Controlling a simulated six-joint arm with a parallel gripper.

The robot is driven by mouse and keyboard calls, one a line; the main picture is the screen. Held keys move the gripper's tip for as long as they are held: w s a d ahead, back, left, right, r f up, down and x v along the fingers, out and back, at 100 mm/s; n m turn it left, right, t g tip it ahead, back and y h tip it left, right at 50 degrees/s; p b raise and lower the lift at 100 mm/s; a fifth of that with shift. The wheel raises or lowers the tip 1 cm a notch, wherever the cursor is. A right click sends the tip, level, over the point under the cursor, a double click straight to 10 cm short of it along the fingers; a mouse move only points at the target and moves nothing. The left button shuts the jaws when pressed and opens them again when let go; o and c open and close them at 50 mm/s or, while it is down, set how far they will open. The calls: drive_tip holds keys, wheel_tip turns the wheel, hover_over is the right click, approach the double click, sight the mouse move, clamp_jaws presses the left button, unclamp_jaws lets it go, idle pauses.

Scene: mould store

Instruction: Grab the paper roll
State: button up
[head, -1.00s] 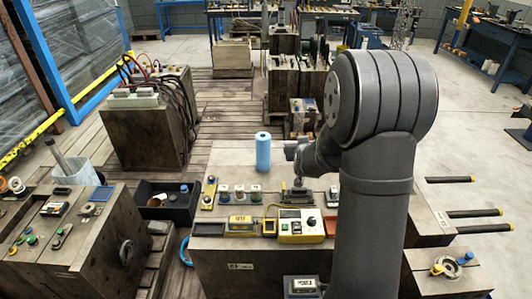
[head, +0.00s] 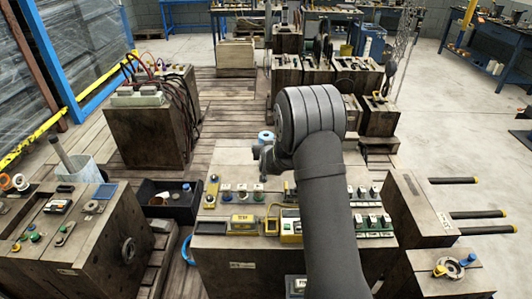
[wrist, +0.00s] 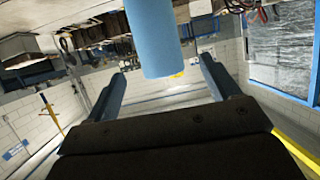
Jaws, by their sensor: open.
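The paper roll is a blue cylinder (head: 265,136); in the head view only its top shows, standing upright on the worn block top behind my wrist. My gripper (head: 266,160) is in front of it there and hides its lower part; the fingers cannot be made out in that view. In the wrist view the blue roll (wrist: 152,38) comes down from the top edge, in line with the space between the two fingers of my open gripper (wrist: 162,68). I see no finger touching the roll.
A row of small switches (head: 242,192) and a yellow meter box (head: 291,227) lie on the near part of the block. A dark bin (head: 168,205) stands to the left. A block with red and black cables (head: 152,120) stands at the back left.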

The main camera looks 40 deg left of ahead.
drive_tip(key=x, duration=0.7)
drive_tip(key=shift+r, duration=0.25)
drive_tip(key=shift+w, duration=0.1)
drive_tip(key=c, duration=1.5)
